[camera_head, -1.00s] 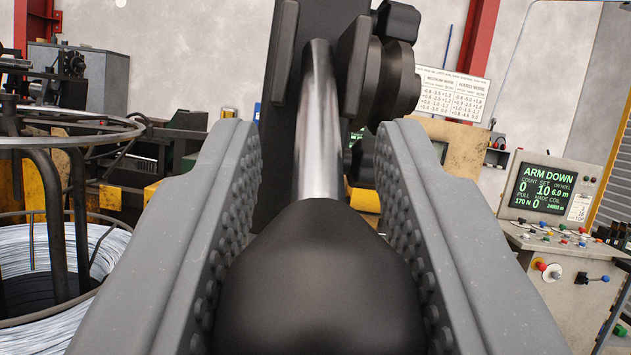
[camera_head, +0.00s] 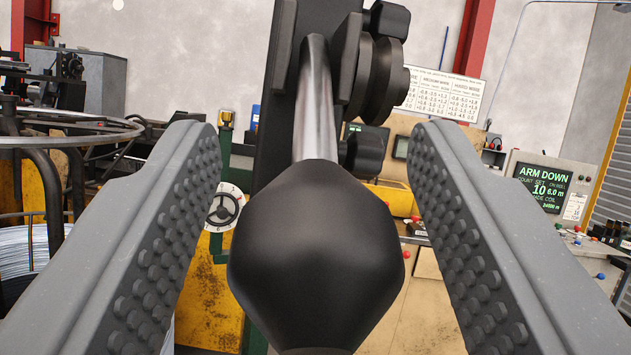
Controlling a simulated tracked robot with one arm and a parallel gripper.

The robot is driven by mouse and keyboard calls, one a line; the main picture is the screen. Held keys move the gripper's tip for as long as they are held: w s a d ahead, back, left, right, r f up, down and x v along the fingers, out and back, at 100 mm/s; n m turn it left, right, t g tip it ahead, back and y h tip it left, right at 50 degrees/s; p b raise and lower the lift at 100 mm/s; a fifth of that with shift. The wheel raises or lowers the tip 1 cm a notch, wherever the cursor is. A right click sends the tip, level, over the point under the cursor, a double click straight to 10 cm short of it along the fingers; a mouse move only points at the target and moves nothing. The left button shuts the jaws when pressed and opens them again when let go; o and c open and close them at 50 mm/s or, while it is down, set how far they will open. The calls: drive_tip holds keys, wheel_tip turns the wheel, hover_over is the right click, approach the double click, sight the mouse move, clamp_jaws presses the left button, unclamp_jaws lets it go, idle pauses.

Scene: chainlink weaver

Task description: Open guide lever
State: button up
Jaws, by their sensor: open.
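The guide lever shows in the head view as a shiny metal rod (camera_head: 316,105) with a large black knob (camera_head: 316,255) at its near, lower end. The rod rises to a dark upright bracket (camera_head: 285,75) with round black rollers (camera_head: 378,80) on its right. My gripper (camera_head: 318,160) is open, with one studded grey finger on each side of the knob. Visible gaps separate both fingers from the knob.
A wire coil (camera_head: 30,260) under a metal ring stand is at the left. A small handwheel dial (camera_head: 224,208) shows behind the left finger. A control console with a screen reading ARM DOWN (camera_head: 543,188) stands at the right. A printed chart (camera_head: 443,95) hangs behind.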

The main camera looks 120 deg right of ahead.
drive_tip(key=v, duration=1.2)
drive_tip(key=shift+a+b, duration=0.25)
drive_tip(key=shift+b, duration=0.1)
drive_tip(key=shift+w+f, duration=0.15)
drive_tip(key=shift+w, duration=0.05)
drive_tip(key=a+r+n+t+y, duration=0.5)
drive_tip(key=a+n+t+y, duration=0.2)
drive_tip(key=a, duration=0.3)
drive_tip(key=a+r+n+t+y, duration=0.5)
drive_tip(key=a+n+t+y, duration=0.1)
drive_tip(key=a+t, duration=0.4)
drive_tip(key=s+a+r+n+t+y, duration=0.1)
drive_tip(key=a+r+n+t+y, duration=0.4)
drive_tip(key=a+n+t+y, duration=0.2)
drive_tip(key=a+n+t, duration=0.1)
drive_tip(key=a+t, duration=0.1)
drive_tip(key=a, duration=0.1)
drive_tip(key=shift+a+r+n+y, duration=0.15)
drive_tip(key=shift+a+n+y, duration=0.15)
drive_tip(key=shift+a, duration=0.1)
